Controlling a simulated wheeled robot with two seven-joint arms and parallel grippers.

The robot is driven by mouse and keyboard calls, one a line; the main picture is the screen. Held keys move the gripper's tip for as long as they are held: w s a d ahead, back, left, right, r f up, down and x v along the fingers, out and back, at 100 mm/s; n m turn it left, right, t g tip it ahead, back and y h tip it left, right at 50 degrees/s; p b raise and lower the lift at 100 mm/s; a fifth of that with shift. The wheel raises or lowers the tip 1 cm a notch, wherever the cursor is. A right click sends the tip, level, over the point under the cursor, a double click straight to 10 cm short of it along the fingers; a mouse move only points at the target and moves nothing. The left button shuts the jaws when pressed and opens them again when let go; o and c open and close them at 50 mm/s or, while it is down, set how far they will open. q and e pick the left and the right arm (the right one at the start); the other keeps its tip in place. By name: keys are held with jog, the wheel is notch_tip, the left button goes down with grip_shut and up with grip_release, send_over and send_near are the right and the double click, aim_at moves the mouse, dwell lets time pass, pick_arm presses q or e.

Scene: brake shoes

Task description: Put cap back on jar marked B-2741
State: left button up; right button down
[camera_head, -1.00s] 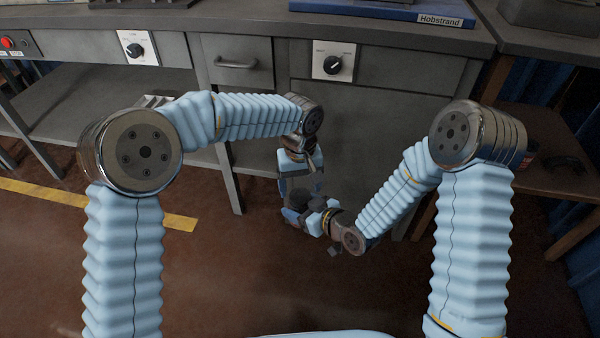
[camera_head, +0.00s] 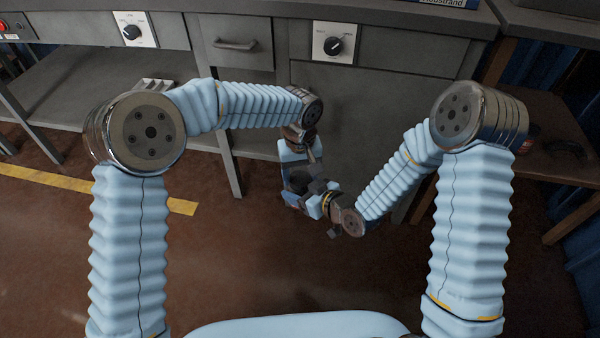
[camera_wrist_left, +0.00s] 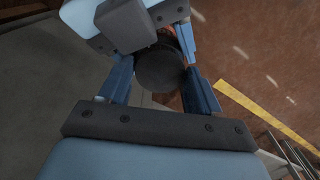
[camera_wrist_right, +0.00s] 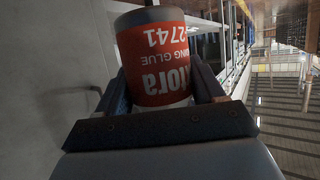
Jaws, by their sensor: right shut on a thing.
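A jar (camera_wrist_right: 160,60) with a red-orange label fills the right wrist view; "2741" and "ING GLUE" can be read on it, and the part before the number is out of sight. My right gripper (camera_head: 318,195) is shut on this jar, with a finger on either side. In the left wrist view a dark round disc, which looks like the cap (camera_wrist_left: 160,70), sits between the fingers of my left gripper (camera_wrist_left: 160,88). A bit of orange shows just behind it. I cannot tell whether the left fingers touch it or whether it rests on the jar.
The two grippers meet low in front of the grey workbench (camera_head: 380,120). The bench has drawers and dial panels (camera_head: 334,42). A brown side table (camera_head: 550,160) stands at the right. The floor, with a yellow line (camera_head: 100,190), is clear.

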pick_arm(q)
jog(key=o, duration=0.3)
jog(key=shift+r, duration=2.3)
jog(key=shift+o, duration=0.5)
jog(key=shift+o, duration=1.1)
notch_tip(320, 180, up, 12)
